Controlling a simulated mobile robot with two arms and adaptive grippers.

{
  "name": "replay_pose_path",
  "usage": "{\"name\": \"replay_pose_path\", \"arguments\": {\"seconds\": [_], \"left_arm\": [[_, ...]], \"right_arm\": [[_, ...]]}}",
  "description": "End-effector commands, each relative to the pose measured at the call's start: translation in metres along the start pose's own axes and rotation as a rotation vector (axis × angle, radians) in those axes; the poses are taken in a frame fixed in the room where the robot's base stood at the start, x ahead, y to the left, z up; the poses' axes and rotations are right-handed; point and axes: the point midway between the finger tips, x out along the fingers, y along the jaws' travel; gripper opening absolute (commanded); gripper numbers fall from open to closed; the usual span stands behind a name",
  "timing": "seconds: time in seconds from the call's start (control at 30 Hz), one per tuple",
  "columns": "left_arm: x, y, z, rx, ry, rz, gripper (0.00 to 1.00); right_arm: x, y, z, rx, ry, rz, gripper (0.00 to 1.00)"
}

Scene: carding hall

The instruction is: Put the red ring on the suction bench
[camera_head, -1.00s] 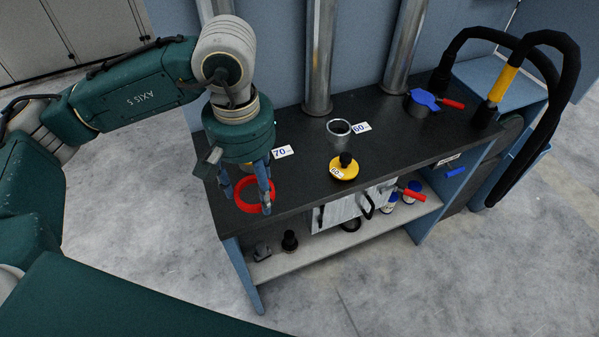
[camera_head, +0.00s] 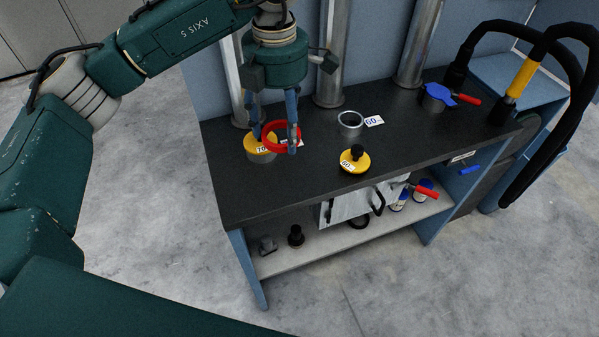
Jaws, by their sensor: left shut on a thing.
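The red ring (camera_head: 269,146) is in my left gripper (camera_head: 274,140), which points down over the left part of the suction bench (camera_head: 270,195). The fingers are shut on the ring. The ring appears just above the black top, in front of a yellow-capped piece (camera_head: 255,150) marked 70 and partly overlapping it in the picture. I cannot tell whether the ring touches that piece or the bench. My right gripper is not in view.
A metal collar (camera_head: 350,123) stands by a 60 label (camera_head: 374,121). A yellow 60 plug (camera_head: 354,161) lies nearer the front edge. A blue-and-red valve (camera_head: 437,97) and a thick black hose (camera_head: 567,110) are at the right. The bench's front left top is clear.

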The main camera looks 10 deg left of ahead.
Motion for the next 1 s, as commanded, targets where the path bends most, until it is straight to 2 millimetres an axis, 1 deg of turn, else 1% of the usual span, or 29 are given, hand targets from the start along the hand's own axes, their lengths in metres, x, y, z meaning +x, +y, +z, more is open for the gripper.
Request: {"name": "replay_pose_path", "arguments": {"seconds": [0.03, 0.2, 0.3, 0.4, 0.5, 0.67, 0.9, 1.0], "left_arm": [[0.013, -0.001, -0.002, 0.000, 0.006, -0.004, 0.42], [0.059, -0.001, -0.002, 0.002, 0.005, -0.004, 0.42], [0.084, -0.001, -0.002, 0.002, 0.004, -0.003, 0.42], [0.102, -0.001, -0.001, 0.002, 0.002, -0.002, 0.42], [0.114, 0.000, -0.001, 0.003, 0.001, -0.001, 0.42], [0.124, 0.000, 0.000, 0.003, 0.000, -0.001, 0.42], [0.157, -0.001, -0.001, 0.002, 0.001, -0.002, 0.42], [0.162, 0.000, 0.000, 0.003, -0.001, 0.000, 0.42]], "right_arm": [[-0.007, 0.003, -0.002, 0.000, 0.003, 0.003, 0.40], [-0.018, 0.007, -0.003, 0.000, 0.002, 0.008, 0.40], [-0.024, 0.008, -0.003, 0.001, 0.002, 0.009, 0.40], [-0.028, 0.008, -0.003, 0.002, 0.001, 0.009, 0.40], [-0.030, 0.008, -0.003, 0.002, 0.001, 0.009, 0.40], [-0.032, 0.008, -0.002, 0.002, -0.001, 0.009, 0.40], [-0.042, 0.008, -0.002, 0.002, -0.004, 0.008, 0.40], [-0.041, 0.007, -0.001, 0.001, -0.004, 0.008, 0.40]]}}
